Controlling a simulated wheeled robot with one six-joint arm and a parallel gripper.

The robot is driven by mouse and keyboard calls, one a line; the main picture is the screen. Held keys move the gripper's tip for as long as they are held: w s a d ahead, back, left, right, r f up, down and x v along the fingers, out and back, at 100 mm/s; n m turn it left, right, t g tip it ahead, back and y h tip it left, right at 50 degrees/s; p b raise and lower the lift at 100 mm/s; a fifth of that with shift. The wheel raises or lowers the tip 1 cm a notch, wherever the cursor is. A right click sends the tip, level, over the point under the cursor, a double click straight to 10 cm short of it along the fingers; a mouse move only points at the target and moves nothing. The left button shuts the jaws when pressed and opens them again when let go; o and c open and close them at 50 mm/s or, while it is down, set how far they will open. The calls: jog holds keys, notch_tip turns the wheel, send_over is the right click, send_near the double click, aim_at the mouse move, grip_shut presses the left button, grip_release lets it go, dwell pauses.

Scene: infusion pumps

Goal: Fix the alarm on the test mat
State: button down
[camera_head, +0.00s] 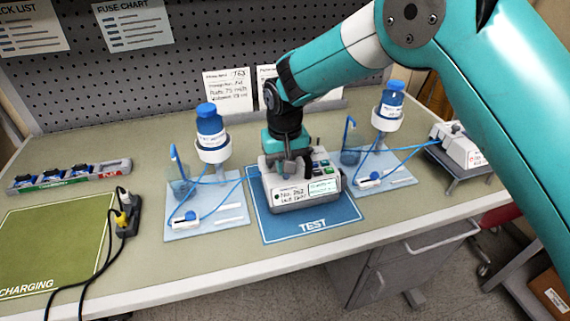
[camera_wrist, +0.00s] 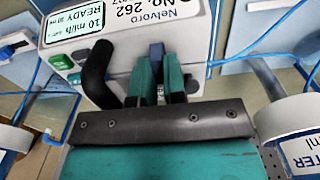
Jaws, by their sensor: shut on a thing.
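The infusion pump (camera_head: 302,206) is a pale grey box on the blue test mat (camera_head: 347,214). Its front label reads No. 262, and a second label in the wrist view reads 10 ml/h and READY. A green button (camera_wrist: 74,79) shows beside that label. My gripper (camera_head: 288,160) is above the pump, pointing down. I cannot tell whether the pump is slightly raised.
Trays with blue-capped bottles and tubes stand left (camera_head: 210,222) and right (camera_head: 398,180) of the mat. A green charging mat (camera_head: 50,240), power strip (camera_head: 127,215) and fuse tray (camera_head: 70,178) lie at left. A white device (camera_head: 458,147) stands at far right.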

jog(key=c, duration=1.5)
grip_release()
jog(key=shift+o, duration=0.2)
notch_tip(320, 180, up, 18)
jog(key=b, duration=0.2)
jog(key=shift+f+b, duration=0.25)
jog(key=shift+b, duration=0.05)
jog(key=s+d+r+n+y, duration=0.2)
jog(key=s+d+r, duration=0.1)
jog(key=s+d, duration=0.75)
jog(key=s+d+f+n+y, duration=0.1)
jog(key=s+d+f, duration=0.1)
jog(key=s, duration=0.7)
jog(key=s+d+f+n+y, duration=0.1)
jog(key=s+d+f, duration=0.1)
jog(key=s, duration=0.7)
jog(key=shift+d, duration=0.25)
